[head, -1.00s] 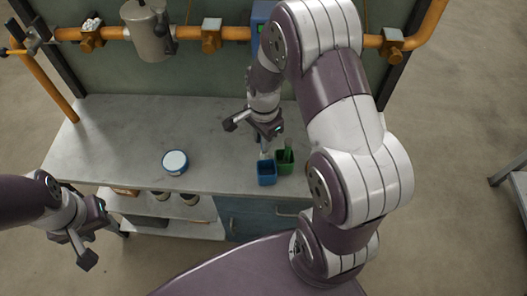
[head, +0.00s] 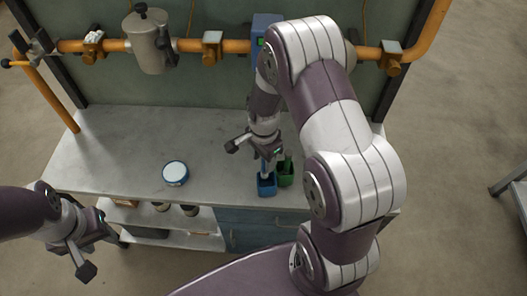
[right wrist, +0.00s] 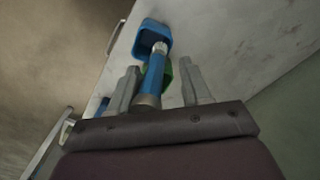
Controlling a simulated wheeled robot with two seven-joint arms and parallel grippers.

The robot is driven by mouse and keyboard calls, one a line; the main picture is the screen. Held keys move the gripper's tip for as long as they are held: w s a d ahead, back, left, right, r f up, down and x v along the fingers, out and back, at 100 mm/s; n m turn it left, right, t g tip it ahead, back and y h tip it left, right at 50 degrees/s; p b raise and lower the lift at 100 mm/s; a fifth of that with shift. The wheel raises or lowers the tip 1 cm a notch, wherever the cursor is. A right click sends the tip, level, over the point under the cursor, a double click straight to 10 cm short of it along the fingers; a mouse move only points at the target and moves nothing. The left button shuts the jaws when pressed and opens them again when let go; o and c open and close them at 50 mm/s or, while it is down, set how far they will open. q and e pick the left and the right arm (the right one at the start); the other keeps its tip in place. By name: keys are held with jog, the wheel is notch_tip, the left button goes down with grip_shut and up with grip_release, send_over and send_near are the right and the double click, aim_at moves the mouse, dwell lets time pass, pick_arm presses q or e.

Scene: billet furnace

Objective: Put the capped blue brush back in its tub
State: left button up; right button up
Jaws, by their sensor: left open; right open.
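The blue brush (right wrist: 152,78) lies between the two fingers of my right gripper (right wrist: 160,88) in the right wrist view, with a gap on the finger sides. Its pale end points to the blue tub (right wrist: 153,36). In the head view my right gripper (head: 267,155) is open, pointing down over the blue tub (head: 266,187), with the blue brush (head: 265,168) between them. I cannot tell whether the brush touches the tub floor. My left gripper (head: 98,254) is open and empty, left of the bench front.
A green tub (head: 285,178) with a dark green item stands right beside the blue tub. A round white-lidded blue tin (head: 175,173) is on the bench (head: 120,150) to the left. An orange pipe (head: 235,47) runs along the back. The bench's left part is clear.

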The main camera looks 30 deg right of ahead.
notch_tip(320, 180, up, 11)
jog(key=shift+r, duration=0.1)
jog(key=shift+s+a+r+n, duration=0.15)
jog(key=shift+s+r+n, duration=0.1)
jog(key=shift+n, duration=0.25)
jog(key=s+a+n+t, duration=0.1)
jog(key=s+a+n, duration=0.3)
jog(key=s+n, duration=0.4)
jog(key=n, duration=0.6)
jog(key=shift+s+a+f+n, duration=0.15)
jog(key=shift+a+n, duration=0.2)
jog(key=shift+n, duration=0.05)
